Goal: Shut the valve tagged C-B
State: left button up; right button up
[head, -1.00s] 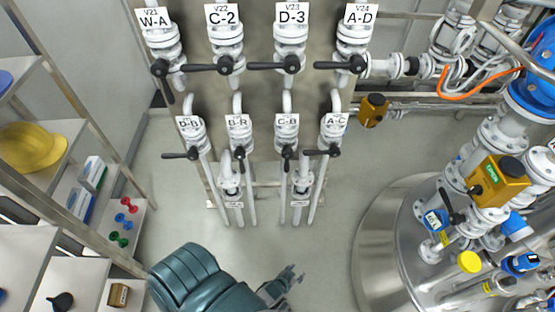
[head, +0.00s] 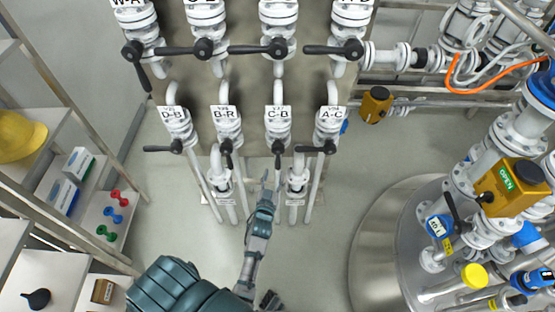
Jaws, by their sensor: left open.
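The valve tagged C-B (head: 278,130) is a white flanged valve in the lower row, third from the left. Its black lever (head: 278,153) points down the picture, along the pipe. My left gripper (head: 267,180) is open, just below and slightly left of the lever's end. I cannot tell whether it touches the lever; nothing shows between its fingers. My left forearm reaches up from the bottom edge. My right gripper cannot be made out.
Valve B-R (head: 227,130) stands left of C-B, its lever also down. D-B (head: 177,127) and A-C (head: 328,125) have levers pointing left. An upper valve row hangs above. Shelves (head: 75,165) stand left, a steel vessel (head: 385,235) right. Floor below the valves is clear.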

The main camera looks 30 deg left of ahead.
aim_at(278, 162)
pick_arm(q)
jog(key=x, duration=0.7)
jog(key=shift+w+a+b, duration=0.1)
jog(key=shift+w+b, duration=0.2)
jog(key=shift+w+a+f, duration=0.1)
jog(key=shift+w+a, duration=0.2)
jog(key=shift+w, duration=0.05)
jog(key=shift+d, duration=0.1)
jog(key=shift+c, duration=0.7)
jog(key=shift+d, duration=0.15)
grip_shut()
